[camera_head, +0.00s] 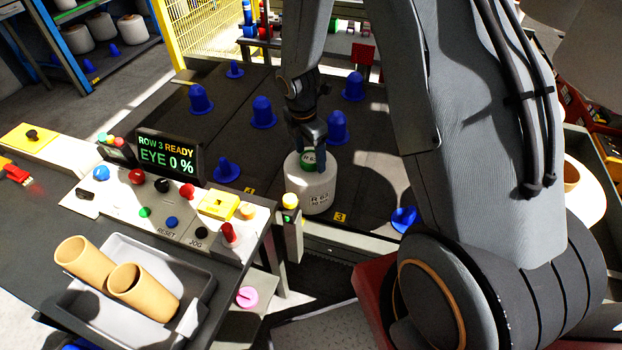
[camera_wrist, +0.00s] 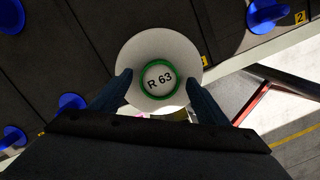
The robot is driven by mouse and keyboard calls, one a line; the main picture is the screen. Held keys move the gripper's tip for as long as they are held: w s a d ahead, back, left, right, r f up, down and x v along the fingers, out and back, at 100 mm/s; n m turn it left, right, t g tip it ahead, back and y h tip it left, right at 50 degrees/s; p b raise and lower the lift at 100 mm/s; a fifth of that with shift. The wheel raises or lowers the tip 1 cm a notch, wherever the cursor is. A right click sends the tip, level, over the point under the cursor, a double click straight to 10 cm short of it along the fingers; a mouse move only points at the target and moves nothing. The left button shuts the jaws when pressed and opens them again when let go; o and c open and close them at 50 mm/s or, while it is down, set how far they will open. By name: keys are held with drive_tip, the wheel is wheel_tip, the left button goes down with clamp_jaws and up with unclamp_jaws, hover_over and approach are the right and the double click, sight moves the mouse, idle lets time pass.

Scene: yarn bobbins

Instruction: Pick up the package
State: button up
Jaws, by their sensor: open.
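The package is a white yarn bobbin (camera_head: 311,190) marked R 63, standing upright on the dark table at its near edge, by the yellow label 3. In the wrist view the same bobbin (camera_wrist: 140,54) shows from above, with a green ring around its R 63 top. My gripper (camera_head: 309,140) points down at the bobbin's top in the head view. In the wrist view my gripper (camera_wrist: 160,82) is open, with one blue finger on each side of the green ring, over the white yarn. I cannot tell whether the fingers touch it.
Several blue pegs stand around on the dark table, one (camera_head: 337,127) close behind my gripper. A control panel with a display (camera_head: 168,155) stands to the left. A grey tray (camera_head: 190,322) with two tan tubes lies at the front left. A yellow fence (camera_head: 205,30) stands behind.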

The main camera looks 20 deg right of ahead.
drive_tip(key=shift+f, duration=0.1)
clamp_jaws()
idle(0.3)
drive_tip(key=shift+r, duration=0.2)
drive_tip(key=shift+w+r, duration=0.1)
drive_tip(key=shift+r, duration=0.15)
wheel_tip(320, 180, up, 9)
drive_tip(key=b, duration=0.1)
drive_tip(key=shift+r+b, duration=0.15)
drive_tip(key=shift+b, duration=0.25)
